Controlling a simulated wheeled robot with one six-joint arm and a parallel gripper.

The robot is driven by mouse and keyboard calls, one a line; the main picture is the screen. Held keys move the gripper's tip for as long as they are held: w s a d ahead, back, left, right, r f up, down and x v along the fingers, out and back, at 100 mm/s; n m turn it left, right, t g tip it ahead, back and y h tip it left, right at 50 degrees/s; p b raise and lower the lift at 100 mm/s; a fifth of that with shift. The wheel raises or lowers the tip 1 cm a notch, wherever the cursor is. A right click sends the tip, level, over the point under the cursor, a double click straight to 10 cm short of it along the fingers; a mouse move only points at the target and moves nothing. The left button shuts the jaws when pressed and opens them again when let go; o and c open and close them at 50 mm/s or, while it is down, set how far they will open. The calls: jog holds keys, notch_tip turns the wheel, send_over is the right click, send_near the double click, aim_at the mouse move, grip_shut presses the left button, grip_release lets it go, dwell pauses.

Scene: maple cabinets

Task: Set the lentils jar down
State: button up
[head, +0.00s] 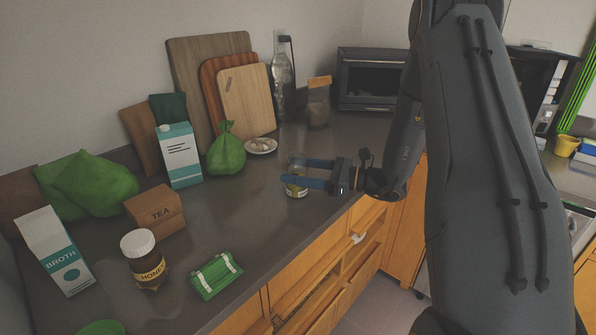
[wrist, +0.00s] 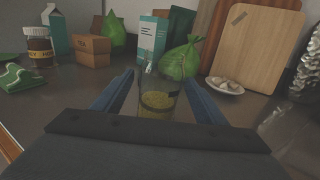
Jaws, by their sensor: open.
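The lentils jar (head: 297,188) is a clear glass jar with yellow-green contents and a dark label band. It stands upright on the grey counter near the front edge, right of the middle. In the wrist view the jar (wrist: 158,103) is between the two blue fingers. My gripper (head: 306,172) is open around the jar, one finger on each side. In the wrist view a small gap shows beside the jar, so the fingers look apart from it. Part of the jar is hidden by the near finger in the head view.
A green bag (head: 226,152), a plate of garlic (head: 261,146) and a teal carton (head: 179,156) stand behind. A tea box (head: 155,209), honey jar (head: 143,259), broth carton (head: 54,251) and green folded cloth (head: 215,274) are left. Bare counter (head: 232,215) lies left of the jar.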

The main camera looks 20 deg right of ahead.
jog(key=b+v, duration=0.2)
jog(key=v, duration=0.9)
jog(key=shift+d+f+b, duration=0.1)
jog(key=shift+d+b, duration=0.05)
jog(key=shift+b, duration=0.2)
jog(key=shift+s+d, duration=0.2)
jog(key=shift+d, duration=0.1)
